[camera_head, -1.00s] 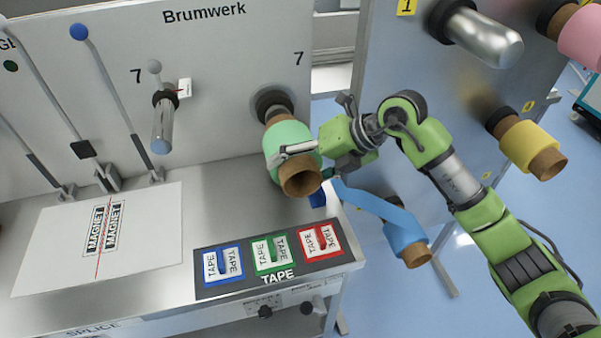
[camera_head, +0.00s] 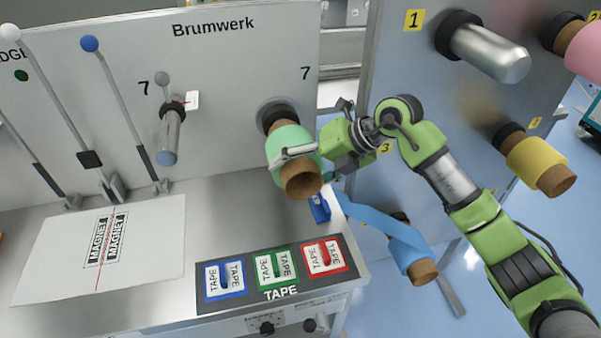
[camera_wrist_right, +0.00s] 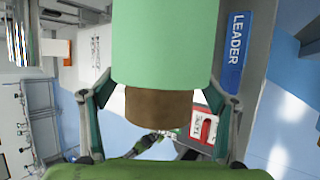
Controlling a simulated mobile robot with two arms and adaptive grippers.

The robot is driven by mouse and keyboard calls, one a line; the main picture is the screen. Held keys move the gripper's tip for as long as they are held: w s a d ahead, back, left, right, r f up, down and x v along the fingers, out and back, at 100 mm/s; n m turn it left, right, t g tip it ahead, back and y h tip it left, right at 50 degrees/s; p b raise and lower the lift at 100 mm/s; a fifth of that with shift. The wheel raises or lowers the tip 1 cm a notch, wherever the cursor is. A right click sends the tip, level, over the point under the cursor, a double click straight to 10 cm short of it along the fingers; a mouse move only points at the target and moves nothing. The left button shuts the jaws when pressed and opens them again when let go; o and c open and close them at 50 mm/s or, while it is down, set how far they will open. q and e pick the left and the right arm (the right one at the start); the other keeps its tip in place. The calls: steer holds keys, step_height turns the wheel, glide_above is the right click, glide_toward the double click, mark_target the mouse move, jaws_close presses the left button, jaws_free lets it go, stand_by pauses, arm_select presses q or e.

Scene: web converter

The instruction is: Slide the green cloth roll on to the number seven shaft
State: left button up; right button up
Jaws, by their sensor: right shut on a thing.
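The green cloth roll (camera_head: 287,143) has a brown cardboard core whose open end (camera_head: 301,181) faces the camera. It is at the number seven shaft on the right of the Brumwerk panel, in front of the dark round collar (camera_head: 277,112). The shaft itself is hidden by the roll and its core. My right gripper (camera_head: 300,152) is shut on the roll from the right side. In the right wrist view the green cloth (camera_wrist_right: 165,45) and brown core (camera_wrist_right: 158,108) lie between the two fingers. My left gripper is not in view.
The bench holds a tape holder (camera_head: 277,272) and a white magnet sheet (camera_head: 105,245). On the right, a rack carries a bare shaft (camera_head: 490,52), a yellow roll (camera_head: 535,160) and a blue roll (camera_head: 410,250).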

steer(key=shift+w, duration=0.1)
steer(key=shift+w+a+r+b, duration=0.1)
steer(key=shift+w+a+b, duration=0.2)
steer(key=shift+w, duration=0.45)
steer(key=shift+w+a+b, duration=0.2)
steer(key=shift+w+a, duration=0.05)
steer(key=shift+w, duration=0.5)
steer(key=o, duration=1.6)
steer(key=shift+s, duration=0.1)
steer(key=shift+d, duration=0.1)
steer(key=v, duration=1.2)
